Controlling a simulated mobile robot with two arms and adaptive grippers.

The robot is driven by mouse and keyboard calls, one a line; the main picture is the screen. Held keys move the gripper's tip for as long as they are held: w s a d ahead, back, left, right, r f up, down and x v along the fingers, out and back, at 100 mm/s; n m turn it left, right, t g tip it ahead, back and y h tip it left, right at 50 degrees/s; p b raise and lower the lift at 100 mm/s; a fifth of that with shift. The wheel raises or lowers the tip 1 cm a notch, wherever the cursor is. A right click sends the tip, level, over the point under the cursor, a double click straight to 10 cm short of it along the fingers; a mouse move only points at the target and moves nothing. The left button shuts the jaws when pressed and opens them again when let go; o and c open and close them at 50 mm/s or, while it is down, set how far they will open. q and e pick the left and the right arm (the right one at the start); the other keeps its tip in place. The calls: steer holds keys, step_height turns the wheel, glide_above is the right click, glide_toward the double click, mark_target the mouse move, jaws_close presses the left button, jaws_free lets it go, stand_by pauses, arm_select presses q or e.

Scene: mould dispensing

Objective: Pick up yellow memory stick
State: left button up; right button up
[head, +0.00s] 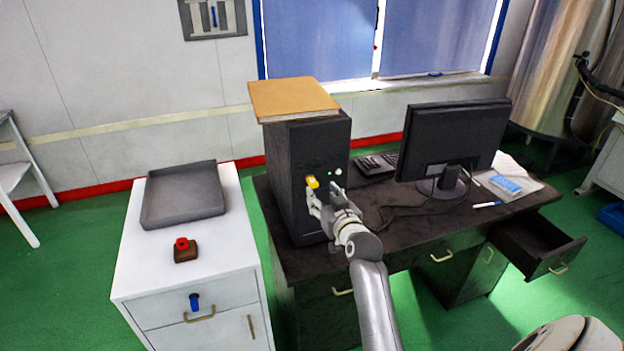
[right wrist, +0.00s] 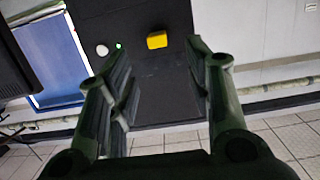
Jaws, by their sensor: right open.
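The yellow memory stick (head: 312,182) sticks out of the front of a black computer tower (head: 283,160) on the dark desk. It also shows in the right wrist view (right wrist: 157,40), beyond the fingertips and between them. My right gripper (head: 324,193) is just in front of the tower, near the stick. In the right wrist view its two fingers (right wrist: 160,60) are spread apart, with nothing between them. It looks apart from the stick, though the exact gap is hard to tell. My left gripper is not in view.
A brown folder (head: 292,98) lies on the tower. A monitor (head: 452,138) and keyboard (head: 378,164) stand right of it. A white cabinet (head: 226,247) at left holds a grey tray (head: 183,212) and a red-button box (head: 185,251). An open drawer (head: 535,244) juts out at right.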

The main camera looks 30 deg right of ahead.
mark_target(315, 184)
steer(key=shift+x, duration=1.55)
steer(key=shift+w+d+p, duration=0.1)
steer(key=shift+w+p, duration=0.3)
steer(key=shift+p, duration=0.05)
steer(key=p+x, duration=0.1)
steer(key=x, duration=0.2)
steer(key=shift+s+d, duration=0.1)
steer(key=shift+d, duration=0.05)
steer(key=shift+x, duration=0.8)
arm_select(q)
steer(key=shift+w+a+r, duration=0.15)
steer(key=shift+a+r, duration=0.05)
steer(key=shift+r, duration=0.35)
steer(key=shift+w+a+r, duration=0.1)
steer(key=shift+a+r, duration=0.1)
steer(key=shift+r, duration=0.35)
arm_select(e)
steer(key=c, duration=0.8)
